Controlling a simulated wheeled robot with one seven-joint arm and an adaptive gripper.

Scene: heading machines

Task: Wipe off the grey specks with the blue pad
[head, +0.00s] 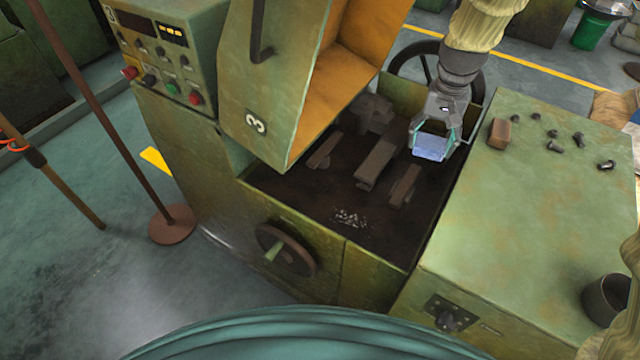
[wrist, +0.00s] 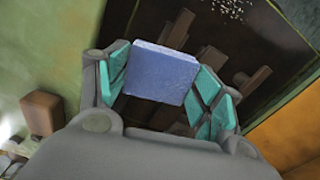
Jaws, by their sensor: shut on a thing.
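The blue pad (head: 431,147) is a flat light-blue block between the fingers of my gripper (head: 436,138). My gripper is shut on it and holds it over the right back part of the machine's dark bed. In the wrist view the pad (wrist: 160,74) sits between the teal finger faces of my gripper (wrist: 163,78). The grey specks (head: 350,217) lie in a small patch on the dark bed near its front wall, apart from the pad. They also show at the top of the wrist view (wrist: 228,8).
Several brown blocks (head: 376,163) stand on the bed between pad and specks. An orange-lined hood (head: 330,95) stands open at left. The green cabinet top (head: 520,190) at right carries a brown block (head: 499,133), several bolts (head: 555,146) and a dark cup (head: 605,298).

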